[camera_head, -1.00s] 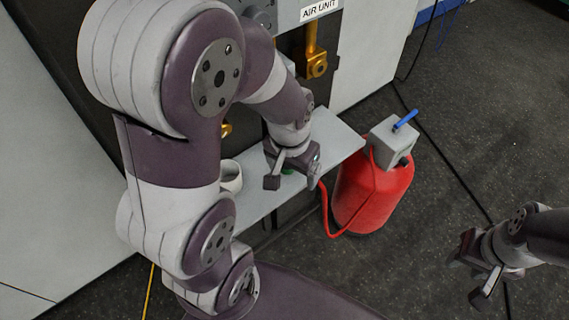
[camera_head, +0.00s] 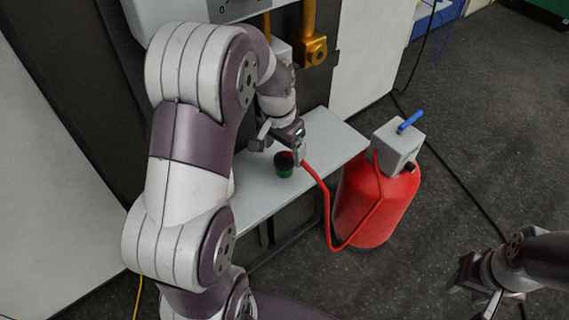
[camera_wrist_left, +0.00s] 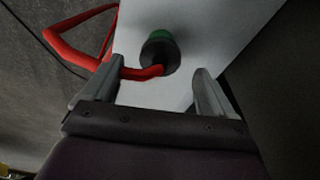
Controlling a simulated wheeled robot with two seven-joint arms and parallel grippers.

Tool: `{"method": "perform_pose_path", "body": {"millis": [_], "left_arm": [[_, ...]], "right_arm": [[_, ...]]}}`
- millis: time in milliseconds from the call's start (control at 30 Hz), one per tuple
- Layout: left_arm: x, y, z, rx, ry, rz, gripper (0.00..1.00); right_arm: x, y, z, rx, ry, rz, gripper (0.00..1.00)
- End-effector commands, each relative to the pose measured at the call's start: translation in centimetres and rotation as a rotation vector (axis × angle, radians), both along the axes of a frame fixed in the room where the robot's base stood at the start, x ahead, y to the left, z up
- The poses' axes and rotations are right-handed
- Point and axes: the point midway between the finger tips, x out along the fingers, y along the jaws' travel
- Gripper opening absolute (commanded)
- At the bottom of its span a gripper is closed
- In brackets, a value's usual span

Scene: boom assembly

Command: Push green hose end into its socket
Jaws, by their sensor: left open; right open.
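The green hose end (camera_head: 285,165) is a dark cylinder with a green ring, standing on the grey shelf (camera_head: 323,140). It also shows in the left wrist view (camera_wrist_left: 160,50), ahead of the fingertips, with the red hose (camera_head: 323,190) running to it. My left gripper (camera_head: 281,148) is open above and beside the hose end, fingers apart and nothing clamped. In the left wrist view the hose (camera_wrist_left: 142,73) passes close by the left finger; contact cannot be told. My right gripper (camera_head: 476,287) is open and empty at the lower right. I cannot make out a green socket.
A red tank (camera_head: 372,205) with a grey box (camera_head: 398,145) and blue lever stands right of the shelf. A brass fitting (camera_head: 313,50) hangs from the panel above the shelf. The shelf's right part is clear. A black cable crosses the floor.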

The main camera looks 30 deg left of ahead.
Motion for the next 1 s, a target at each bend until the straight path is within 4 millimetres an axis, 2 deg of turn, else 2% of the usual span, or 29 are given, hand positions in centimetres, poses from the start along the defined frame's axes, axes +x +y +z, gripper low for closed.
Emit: {"method": "perform_pose_path", "body": {"millis": [200,500,900,933,1000], "left_arm": [[0.0,0.0,-0.3,0.0,0.0,0.0,0.87],[0.6,-0.1,-4.7,0.0,0.001,0.0,0.87],[0.7,-0.1,-5.1,0.001,-0.001,0.0,0.87],[0.7,-0.1,-5.1,0.001,-0.001,0.0,0.8],[0.7,-0.1,-5.1,0.001,-0.001,0.0,0.57]], "right_arm": [[0.0,0.0,-0.1,0.0,0.0,0.0,0.43],[0.0,0.0,-0.6,0.0,0.0,0.0,0.43],[0.0,0.0,-0.5,0.0,0.0,0.0,0.43],[0.0,0.0,-0.5,0.0,0.0,0.0,0.43],[0.0,0.0,-0.5,0.0,0.0,0.0,0.43]]}}
